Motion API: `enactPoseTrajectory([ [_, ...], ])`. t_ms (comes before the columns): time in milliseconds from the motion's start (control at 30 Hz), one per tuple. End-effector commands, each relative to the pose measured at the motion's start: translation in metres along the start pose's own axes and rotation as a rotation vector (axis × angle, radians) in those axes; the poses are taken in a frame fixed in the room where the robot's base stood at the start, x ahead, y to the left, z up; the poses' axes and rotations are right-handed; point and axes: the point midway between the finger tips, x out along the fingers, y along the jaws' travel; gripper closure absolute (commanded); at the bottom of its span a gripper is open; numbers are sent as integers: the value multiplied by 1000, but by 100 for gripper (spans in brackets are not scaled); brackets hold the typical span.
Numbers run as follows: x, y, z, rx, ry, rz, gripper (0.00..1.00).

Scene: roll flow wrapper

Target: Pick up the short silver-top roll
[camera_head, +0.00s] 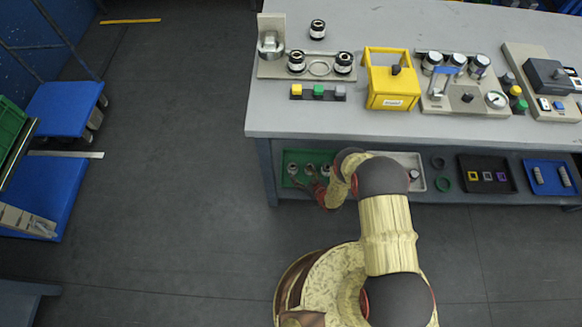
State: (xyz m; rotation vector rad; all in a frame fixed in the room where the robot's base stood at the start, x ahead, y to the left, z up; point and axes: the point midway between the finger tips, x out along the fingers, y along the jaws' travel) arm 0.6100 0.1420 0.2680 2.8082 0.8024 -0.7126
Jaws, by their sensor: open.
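A green tray (289,158) lies on the lower shelf at its left end. Small rolls with silvery tops stand in it: a left one (292,168), a middle one (309,168) and a right one (325,169). They are too small here to tell which is the short one. My gripper (304,178) is open at the front of the green tray, close to these rolls. I cannot tell whether it touches any of them. My gripper and forearm hide part of the tray's front and right side.
The grey tabletop (350,122) overhangs the shelf just above my gripper. On the shelf stand a pale tray (410,158), a black tray (486,187) and a blue tray (548,163) with silvery rolls. A yellow box (392,85) stands on the table.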

Motion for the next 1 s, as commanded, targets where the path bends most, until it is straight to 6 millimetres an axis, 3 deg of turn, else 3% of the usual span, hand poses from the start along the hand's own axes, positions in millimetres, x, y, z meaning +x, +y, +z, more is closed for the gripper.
enactPoseTrajectory([
  [600,67,-2,5,0,-3,1,37],
  [833,68,-2,3,1,-3,2,37],
  [1000,68,-2,3,1,-3,2,47],
])
